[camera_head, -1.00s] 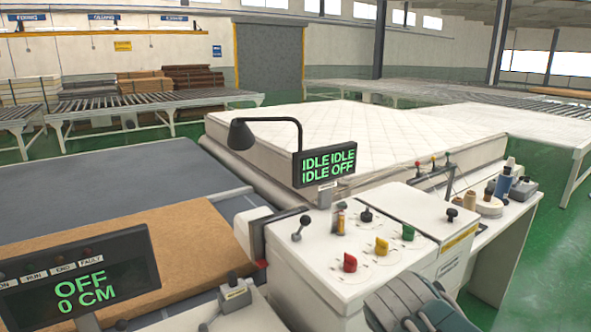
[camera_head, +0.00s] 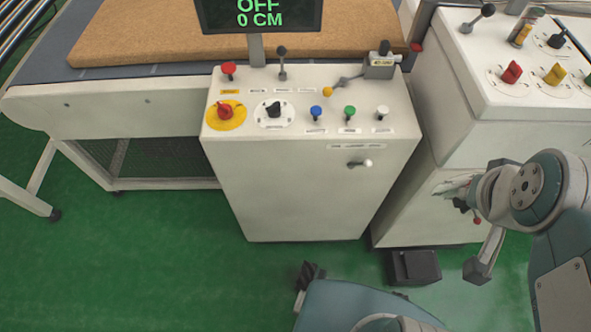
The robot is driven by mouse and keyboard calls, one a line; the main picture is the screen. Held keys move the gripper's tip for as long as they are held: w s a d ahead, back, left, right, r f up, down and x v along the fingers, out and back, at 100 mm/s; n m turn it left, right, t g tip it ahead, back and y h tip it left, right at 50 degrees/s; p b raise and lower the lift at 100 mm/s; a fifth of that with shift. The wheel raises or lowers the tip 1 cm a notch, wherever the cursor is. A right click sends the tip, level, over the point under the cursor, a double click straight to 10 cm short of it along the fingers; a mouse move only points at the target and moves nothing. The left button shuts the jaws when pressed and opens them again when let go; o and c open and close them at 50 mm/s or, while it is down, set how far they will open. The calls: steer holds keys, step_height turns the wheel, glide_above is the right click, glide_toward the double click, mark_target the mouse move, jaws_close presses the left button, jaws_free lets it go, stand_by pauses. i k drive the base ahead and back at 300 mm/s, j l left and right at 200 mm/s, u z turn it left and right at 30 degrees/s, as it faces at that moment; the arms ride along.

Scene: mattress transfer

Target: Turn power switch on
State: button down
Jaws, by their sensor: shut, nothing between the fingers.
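A white control cabinet (camera_head: 300,190) stands in the middle. The display (camera_head: 258,15) above reads OFF and 0 CM in green. My gripper (camera_head: 460,190) is at the right, well away from the red knob, in front of the neighbouring cabinet. It looks shut and empty. Its fingers are small and partly hard to make out.
A black selector (camera_head: 273,110), a red button (camera_head: 229,70), blue, green and white buttons and a lever (camera_head: 282,62) share the panel. A second cabinet (camera_head: 470,100) with coloured knobs stands right. A black pedal box (camera_head: 414,267) lies on the green floor, which is open at left.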

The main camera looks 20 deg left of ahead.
mark_target(224, 111)
steer(key=u, duration=0.95)
steer(key=i, duration=0.05)
